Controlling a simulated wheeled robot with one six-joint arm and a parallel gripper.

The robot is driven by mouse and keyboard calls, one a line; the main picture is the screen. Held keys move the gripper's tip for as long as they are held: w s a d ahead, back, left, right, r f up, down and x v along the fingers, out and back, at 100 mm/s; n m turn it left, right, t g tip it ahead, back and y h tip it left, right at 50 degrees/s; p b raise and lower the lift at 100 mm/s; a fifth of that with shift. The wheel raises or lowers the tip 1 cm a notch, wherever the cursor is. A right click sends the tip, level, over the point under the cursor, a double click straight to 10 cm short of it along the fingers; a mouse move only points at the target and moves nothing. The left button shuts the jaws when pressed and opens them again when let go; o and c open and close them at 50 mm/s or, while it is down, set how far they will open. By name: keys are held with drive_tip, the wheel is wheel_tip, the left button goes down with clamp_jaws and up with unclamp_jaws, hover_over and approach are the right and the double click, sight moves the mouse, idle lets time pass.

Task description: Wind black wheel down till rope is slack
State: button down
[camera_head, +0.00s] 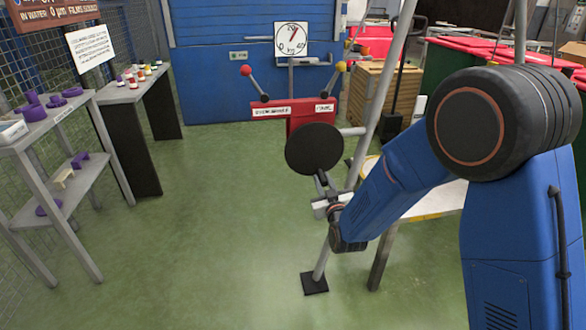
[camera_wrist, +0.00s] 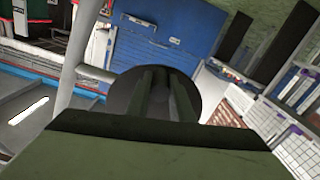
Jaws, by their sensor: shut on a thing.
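The black wheel (camera_head: 314,148) is a flat dark disc in front of a red housing (camera_head: 290,108) in the head view. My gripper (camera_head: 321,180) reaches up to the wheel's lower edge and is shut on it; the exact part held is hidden. In the wrist view, the wheel (camera_wrist: 188,98) shows as a dark round shape behind the two fingers of my gripper (camera_wrist: 154,74). A white dial (camera_head: 291,39) marked kg, with a red needle near 20, stands above the housing. I cannot make out the rope or tell whether it is taut.
Levers with a red ball (camera_head: 245,70) and a yellow ball (camera_head: 341,66) rise beside the housing. A slanted grey pole (camera_head: 380,95) runs close by my forearm. A grey table (camera_head: 125,92) with small jars stands left. Green floor (camera_head: 200,240) is open at left and front.

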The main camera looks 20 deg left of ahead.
drive_tip(key=shift+w+d+r+n, duration=0.15)
drive_tip(key=shift+w+d+n, duration=0.15)
drive_tip(key=shift+n, duration=0.25)
drive_tip(key=shift+w+d+r+n, duration=0.15)
drive_tip(key=shift+d+n, duration=0.25)
drive_tip(key=shift+n, duration=0.15)
drive_tip(key=shift+w+d+r+n, duration=0.25)
drive_tip(key=shift+d+n, duration=0.1)
drive_tip(key=shift+n, duration=0.25)
drive_tip(key=shift+w+d+r+n, duration=0.2)
drive_tip(key=shift+d+n, duration=0.1)
drive_tip(key=shift+n, duration=0.3)
drive_tip(key=shift+d+r, duration=0.1)
drive_tip(key=shift+w+d+r+n, duration=0.15)
drive_tip(key=shift+n, duration=0.25)
drive_tip(key=shift+w+d+r+n, duration=0.2)
drive_tip(key=shift+d+r+n, duration=0.2)
drive_tip(key=shift+n, duration=0.4)
drive_tip(key=shift+w+d+r+n, duration=0.25)
drive_tip(key=shift+r+n, duration=0.2)
drive_tip(key=shift+n, duration=0.25)
drive_tip(key=shift+d+r+n, duration=0.15)
drive_tip(key=shift+r+n, duration=0.15)
drive_tip(key=shift+n, duration=0.2)
